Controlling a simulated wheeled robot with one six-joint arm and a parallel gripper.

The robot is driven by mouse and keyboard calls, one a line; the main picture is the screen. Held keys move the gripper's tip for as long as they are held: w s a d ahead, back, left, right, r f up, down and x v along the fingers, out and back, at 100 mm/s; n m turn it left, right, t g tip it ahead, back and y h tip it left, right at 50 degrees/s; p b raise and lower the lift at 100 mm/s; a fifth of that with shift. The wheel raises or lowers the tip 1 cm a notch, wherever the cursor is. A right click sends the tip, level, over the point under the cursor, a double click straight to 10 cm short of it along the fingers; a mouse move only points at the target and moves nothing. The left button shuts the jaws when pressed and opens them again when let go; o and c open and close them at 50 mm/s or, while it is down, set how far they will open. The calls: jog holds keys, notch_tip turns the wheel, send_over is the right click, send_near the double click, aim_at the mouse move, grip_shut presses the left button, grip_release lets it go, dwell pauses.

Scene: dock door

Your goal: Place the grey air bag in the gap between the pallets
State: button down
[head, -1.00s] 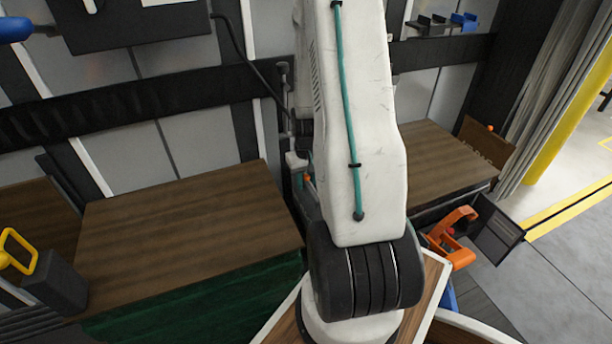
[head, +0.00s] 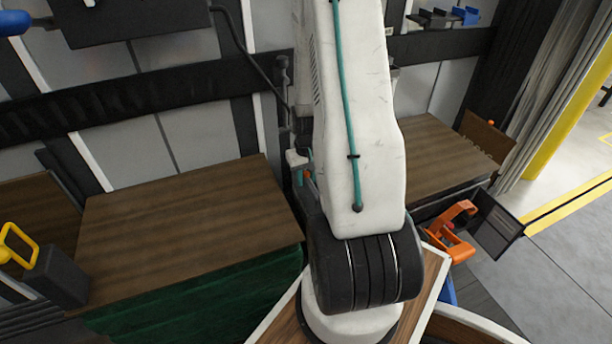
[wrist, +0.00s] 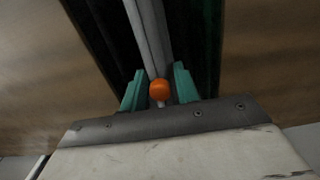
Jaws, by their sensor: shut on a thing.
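The grey air bag (wrist: 148,30) shows in the wrist view as a narrow pale grey strip, edge-on, in the dark gap between two brown-topped loads. My gripper (wrist: 159,86) has teal fingers shut on its near end, with a round orange knob between them. In the head view, the left pallet load (head: 185,215) has a wood-brown top and green side, and the right pallet load (head: 440,160) stands beyond my arm. My arm hides most of the gap and the bag there. How deep the bag sits cannot be told.
An orange clamp-like tool (head: 455,230) and a dark panel (head: 495,225) are at right. A dark box with a yellow handle (head: 18,245) is at left. A black rail (head: 130,100) crosses the back wall. Grey floor (head: 575,250) is open at far right.

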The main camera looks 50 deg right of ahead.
jog(key=c, duration=1)
grip_release()
jog(key=shift+o, duration=0.2)
jog(key=shift+r, duration=3.85)
